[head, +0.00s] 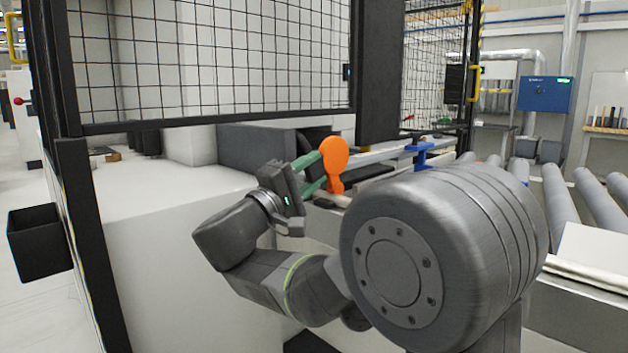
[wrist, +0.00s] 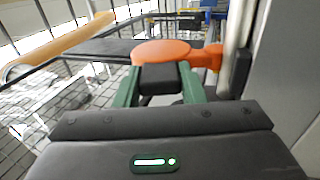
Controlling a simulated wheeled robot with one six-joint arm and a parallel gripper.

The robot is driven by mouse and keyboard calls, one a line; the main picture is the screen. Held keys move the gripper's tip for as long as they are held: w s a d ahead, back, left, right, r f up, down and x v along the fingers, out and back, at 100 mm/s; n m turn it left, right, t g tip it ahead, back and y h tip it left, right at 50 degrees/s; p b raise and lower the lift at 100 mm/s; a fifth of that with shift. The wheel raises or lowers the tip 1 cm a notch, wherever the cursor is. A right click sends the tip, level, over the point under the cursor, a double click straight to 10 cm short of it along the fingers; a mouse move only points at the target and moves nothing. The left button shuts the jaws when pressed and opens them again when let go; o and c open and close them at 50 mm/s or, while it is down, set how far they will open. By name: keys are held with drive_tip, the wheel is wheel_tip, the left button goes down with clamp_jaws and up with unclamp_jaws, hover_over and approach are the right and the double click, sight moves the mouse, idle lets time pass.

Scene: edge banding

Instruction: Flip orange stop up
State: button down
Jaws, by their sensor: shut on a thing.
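The orange stop (head: 335,155) stands upright at the edge of the machine in the head view, with its round paddle at the top and a narrower foot below. In the wrist view the orange stop (wrist: 165,52) lies just beyond the fingertips, its round part in front and its neck running to the right. My gripper (head: 318,172) has green fingers that reach to the stop from the left. In the wrist view my gripper (wrist: 160,80) has its fingers close around a dark block-like piece in front of the orange disc. The exact contact is partly hidden.
A blue bracket (head: 422,155) sits on the rail to the right of the stop. A black mesh guard (head: 215,65) hangs above the white machine body (head: 180,230). Rollers (head: 560,195) lie at the right. A black bin (head: 40,242) is at the left.

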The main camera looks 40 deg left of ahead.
drive_tip(key=shift+f, duration=0.1)
idle(0.3)
drive_tip(key=c, duration=0.9)
unclamp_jaws()
drive_tip(key=p+v, duration=0.2)
drive_tip(key=v, duration=1.2)
drive_tip(key=shift+w, duration=0.1)
drive_tip(key=shift+w, duration=0.15)
drive_tip(key=b+x, duration=0.2)
drive_tip(key=x, duration=1.1)
drive_tip(key=shift+w, duration=0.15)
drive_tip(key=shift+w+r, duration=0.1)
drive_tip(key=shift+r, duration=0.15)
